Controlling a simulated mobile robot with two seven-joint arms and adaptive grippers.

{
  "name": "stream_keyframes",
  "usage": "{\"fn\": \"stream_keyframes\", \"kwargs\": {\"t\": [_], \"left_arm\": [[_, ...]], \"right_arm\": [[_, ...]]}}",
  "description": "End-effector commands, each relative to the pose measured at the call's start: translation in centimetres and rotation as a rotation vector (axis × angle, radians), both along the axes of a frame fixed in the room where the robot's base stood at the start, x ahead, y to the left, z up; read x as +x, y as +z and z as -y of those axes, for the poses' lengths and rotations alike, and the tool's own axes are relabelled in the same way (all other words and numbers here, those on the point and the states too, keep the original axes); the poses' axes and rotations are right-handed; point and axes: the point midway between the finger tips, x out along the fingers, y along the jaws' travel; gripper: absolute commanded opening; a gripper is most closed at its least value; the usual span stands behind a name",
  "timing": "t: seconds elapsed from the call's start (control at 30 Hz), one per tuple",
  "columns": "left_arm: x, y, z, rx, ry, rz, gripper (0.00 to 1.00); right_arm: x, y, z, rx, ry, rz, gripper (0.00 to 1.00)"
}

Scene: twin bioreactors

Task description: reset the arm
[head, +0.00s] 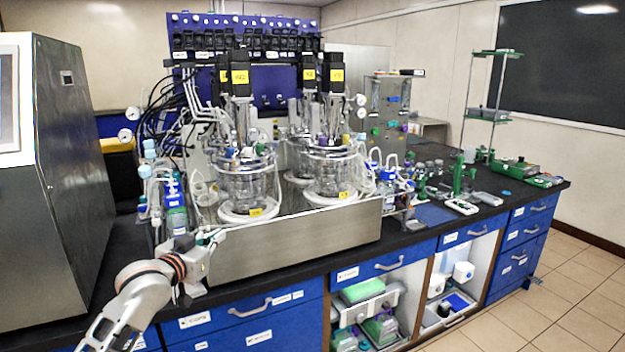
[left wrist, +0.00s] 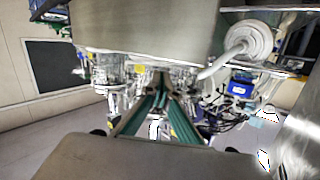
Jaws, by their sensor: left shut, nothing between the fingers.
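My left arm comes in from the lower left in the head view. Its gripper (head: 212,238) is in front of the steel tray's left end, above the bench's front edge. In the left wrist view the green-lined fingers (left wrist: 161,78) come together at their tips and hold nothing. Two glass bioreactor vessels, the left one (head: 247,180) and the right one (head: 331,168), stand upright on white bases in the steel tray (head: 300,240). Whether the gripper touches the tray cannot be told. My right gripper is not in view.
A large grey machine (head: 75,170) stands at the left. A blue-capped bottle (head: 174,205) and tubing are close behind the gripper. Blue drawers (head: 245,328) are below the black bench. Small lab items, a green rack (head: 520,170) and a shelf stand (head: 490,110) are at the right. Floor is free at the lower right.

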Motion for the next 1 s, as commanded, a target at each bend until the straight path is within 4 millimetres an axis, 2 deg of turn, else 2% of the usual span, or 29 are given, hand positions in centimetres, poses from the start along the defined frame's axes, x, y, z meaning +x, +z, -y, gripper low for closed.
{"fn": "stream_keyframes", "kwargs": {"t": [0.03, 0.2, 0.37, 0.5, 0.7, 0.8, 0.9, 1.0], "left_arm": [[-1.6, -3.8, 0.5, 0.001, -0.004, -0.031, 0.0], [-7.1, -13.5, 1.7, 0.017, -0.012, -0.106, 0.0], [-13.6, -21.5, 2.7, 0.032, -0.016, -0.177, 0.0], [-20.1, -27.4, 3.3, 0.047, -0.017, -0.239, 0.0], [-30.2, -33.8, 3.9, 0.074, -0.016, -0.326, 0.0], [-34.7, -35.9, 4.0, 0.089, -0.014, -0.363, 0.0], [-38.1, -37.1, 4.0, 0.1, -0.015, -0.389, 0.0], [-40.2, -37.7, 4.1, 0.11, -0.014, -0.406, 0.0]], "right_arm": [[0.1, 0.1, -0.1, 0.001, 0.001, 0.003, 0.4], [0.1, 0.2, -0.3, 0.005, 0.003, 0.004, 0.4], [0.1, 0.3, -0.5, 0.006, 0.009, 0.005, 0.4], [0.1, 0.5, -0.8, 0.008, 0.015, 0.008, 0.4], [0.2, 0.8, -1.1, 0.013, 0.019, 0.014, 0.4], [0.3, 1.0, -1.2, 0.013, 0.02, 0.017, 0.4], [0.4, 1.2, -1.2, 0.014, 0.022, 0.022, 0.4], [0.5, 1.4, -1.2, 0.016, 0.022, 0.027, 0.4]]}}
